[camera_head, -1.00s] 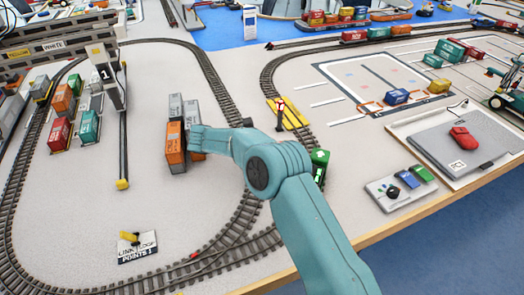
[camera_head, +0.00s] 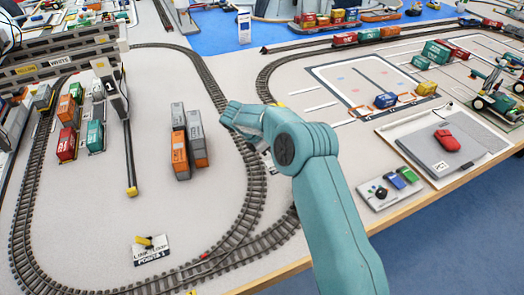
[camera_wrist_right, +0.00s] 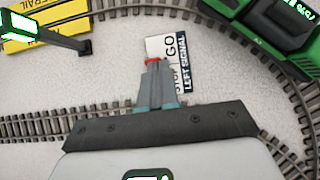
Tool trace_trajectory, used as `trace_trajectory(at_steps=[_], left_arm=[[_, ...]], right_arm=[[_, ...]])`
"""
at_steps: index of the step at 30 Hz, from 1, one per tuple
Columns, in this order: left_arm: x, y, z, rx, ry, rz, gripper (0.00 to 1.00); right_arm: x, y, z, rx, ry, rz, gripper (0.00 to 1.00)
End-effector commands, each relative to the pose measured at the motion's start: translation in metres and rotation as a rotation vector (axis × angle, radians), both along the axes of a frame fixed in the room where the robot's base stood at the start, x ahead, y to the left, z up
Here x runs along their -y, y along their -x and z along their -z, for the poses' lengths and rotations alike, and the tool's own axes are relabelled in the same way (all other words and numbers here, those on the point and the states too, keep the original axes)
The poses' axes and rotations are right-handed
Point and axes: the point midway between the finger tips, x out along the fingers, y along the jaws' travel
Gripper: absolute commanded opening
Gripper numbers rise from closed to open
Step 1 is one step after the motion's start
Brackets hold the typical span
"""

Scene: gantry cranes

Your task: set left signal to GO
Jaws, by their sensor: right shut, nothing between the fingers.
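The left signal plate (camera_wrist_right: 186,63) lies on the grey board in the right wrist view, with GO, a partly covered STOP and LEFT SIGNAL printed on it. A small red part (camera_wrist_right: 152,61) shows at the fingertips, by the plate's left edge; whether they touch it I cannot tell. My right gripper (camera_wrist_right: 157,68) is shut and empty, its fingers over part of the plate. In the head view my right arm hides that gripper and most of the signal. My left gripper is in neither view.
A green locomotive (camera_wrist_right: 255,25) stands on the curved track at upper right in the wrist view. A yellow platform (camera_wrist_right: 45,32) with a dark post (camera_wrist_right: 62,40) is at upper left. Orange and grey containers (camera_head: 180,150) stand left of my arm in the head view.

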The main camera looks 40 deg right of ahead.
Motion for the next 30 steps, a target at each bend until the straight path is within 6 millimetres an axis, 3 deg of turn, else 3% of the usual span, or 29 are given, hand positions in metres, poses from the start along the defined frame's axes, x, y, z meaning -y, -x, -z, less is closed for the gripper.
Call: trace_trajectory(at_steps=[1,5,12,30], left_arm=[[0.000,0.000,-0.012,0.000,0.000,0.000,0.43],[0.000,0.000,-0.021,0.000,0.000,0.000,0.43],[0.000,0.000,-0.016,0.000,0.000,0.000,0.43],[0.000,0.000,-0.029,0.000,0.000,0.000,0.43]], right_arm=[[0.005,0.002,-0.007,0.011,-0.039,0.005,0.00],[0.012,0.003,-0.007,0.033,-0.136,0.004,0.00],[0.009,0.002,-0.002,0.032,-0.133,-0.001,0.00],[0.008,0.002,-0.019,0.031,-0.131,-0.001,0.00]])
